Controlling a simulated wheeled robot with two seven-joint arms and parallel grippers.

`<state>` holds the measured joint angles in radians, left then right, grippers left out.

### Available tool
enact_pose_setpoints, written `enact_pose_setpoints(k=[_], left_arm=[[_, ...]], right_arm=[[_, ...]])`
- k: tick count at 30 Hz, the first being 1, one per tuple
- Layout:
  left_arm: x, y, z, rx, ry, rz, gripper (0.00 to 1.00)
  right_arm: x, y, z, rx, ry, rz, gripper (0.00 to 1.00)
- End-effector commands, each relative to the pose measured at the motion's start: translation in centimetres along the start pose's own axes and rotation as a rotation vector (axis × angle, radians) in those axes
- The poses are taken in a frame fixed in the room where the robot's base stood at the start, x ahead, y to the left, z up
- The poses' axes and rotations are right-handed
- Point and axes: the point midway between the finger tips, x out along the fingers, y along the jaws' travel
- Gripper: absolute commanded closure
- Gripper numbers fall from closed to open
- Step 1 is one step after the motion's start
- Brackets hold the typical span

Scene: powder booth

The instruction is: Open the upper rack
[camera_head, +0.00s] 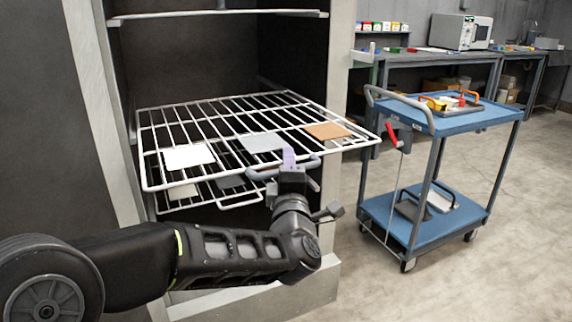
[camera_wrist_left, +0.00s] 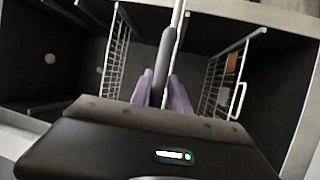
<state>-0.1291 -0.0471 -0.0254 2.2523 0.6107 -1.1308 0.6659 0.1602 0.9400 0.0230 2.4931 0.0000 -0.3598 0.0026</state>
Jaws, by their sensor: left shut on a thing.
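The upper rack (camera_head: 226,110) is a white wire shelf that sticks out of the open booth toward me. A white plate (camera_head: 187,157), a grey plate (camera_head: 262,142) and a tan plate (camera_head: 327,131) lie on it. My left gripper (camera_head: 289,158), with purple fingers, is shut on the grey handle (camera_head: 309,163) at the rack's front edge. In the left wrist view the handle (camera_wrist_left: 166,55) runs between the two purple fingers (camera_wrist_left: 162,90). My arm hides part of what is below. My right gripper is not in view.
A lower rack (camera_head: 240,203) with plates sits under the upper one. The booth's right post (camera_head: 339,60) stands close beside the rack. A blue two-tier cart (camera_head: 455,122) stands to the right, with floor (camera_head: 500,235) clear around it. Workbenches line the back.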

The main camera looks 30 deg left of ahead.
Motion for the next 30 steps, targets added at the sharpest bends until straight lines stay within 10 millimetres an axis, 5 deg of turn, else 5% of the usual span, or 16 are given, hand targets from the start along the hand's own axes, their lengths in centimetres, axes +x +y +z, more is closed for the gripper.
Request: enact_pose_setpoints(k=[4,5,10,30], left_arm=[[0.09,1.2,0.07,-0.004,0.0,0.025,1.0],[0.09,1.2,0.07,-0.004,0.0,0.025,0.78],[0.11,1.02,0.07,-0.003,-0.001,0.022,0.64],[-0.45,0.32,0.04,-0.001,-0.001,0.008,0.64]], right_arm=[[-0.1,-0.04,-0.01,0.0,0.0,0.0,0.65],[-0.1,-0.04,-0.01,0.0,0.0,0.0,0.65],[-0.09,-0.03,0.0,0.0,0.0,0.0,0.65],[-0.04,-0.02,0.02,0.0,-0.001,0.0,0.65]])
